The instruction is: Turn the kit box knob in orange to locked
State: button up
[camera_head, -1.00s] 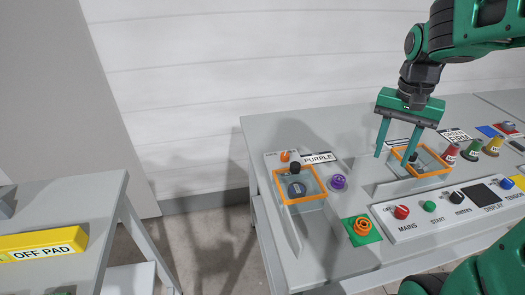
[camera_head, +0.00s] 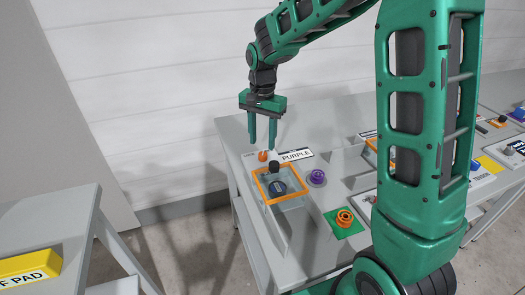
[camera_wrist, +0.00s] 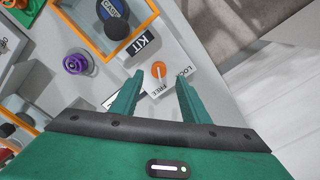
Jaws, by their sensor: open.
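The orange kit box knob (camera_head: 263,156) sits on the panel behind the orange-framed box (camera_head: 271,199). In the wrist view the knob (camera_wrist: 158,69) has a light pointer line, with a FREE label (camera_wrist: 160,85) below it and a partly cut LOC label (camera_wrist: 182,75) to its right. The pointer appears directed down toward the FREE side. My gripper (camera_head: 265,146) is open and empty, pointing down above the knob. In the wrist view the knob shows between and beyond the fingertips, apart from them.
A black round knob (camera_head: 275,167) stands at the box's back edge, near a KIT label (camera_wrist: 142,43). A PURPLE sign (camera_head: 296,155) and a purple knob (camera_head: 317,177) are to the right. An orange ring piece on a green pad (camera_head: 345,220) sits nearer. My arm hides the right-hand panel.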

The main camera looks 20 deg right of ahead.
aim_at(263, 153)
jog(key=shift+f, duration=2.65)
jog(key=shift+d, duration=0.1)
jog(key=shift+c, duration=0.7)
grip_shut()
jog(key=shift+d, duration=0.15)
